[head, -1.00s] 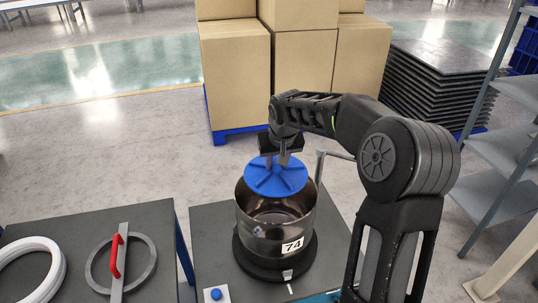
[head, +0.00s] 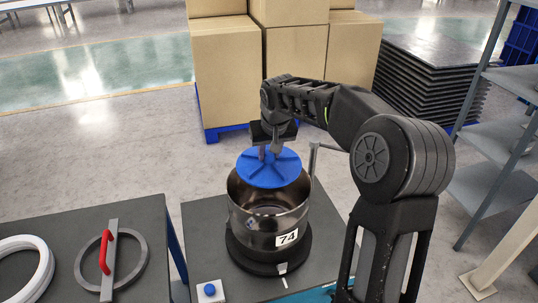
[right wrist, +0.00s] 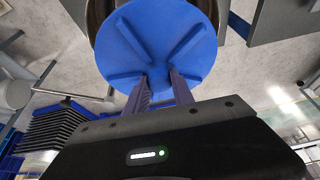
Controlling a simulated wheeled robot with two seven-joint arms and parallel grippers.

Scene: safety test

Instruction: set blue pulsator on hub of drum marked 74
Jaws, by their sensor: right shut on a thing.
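The blue pulsator (head: 268,169) is a round disc with raised ribs. My right gripper (head: 269,153) is shut on its middle and holds it over the mouth of the metal drum (head: 262,228) marked 74. The disc is close to the rim height and covers the back part of the opening. In the right wrist view the pulsator (right wrist: 163,45) sits between the fingertips (right wrist: 163,82), with the drum partly behind it. The hub inside the drum is hidden or too dim to make out. My left gripper is not in view.
The drum stands on a black round base (head: 270,264) on a grey table (head: 208,222). A blue button box (head: 210,292) is at the table's front. Left, another table holds a grey ring with a red handle (head: 105,251) and a white ring (head: 42,270). Cartons (head: 228,75) stand behind.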

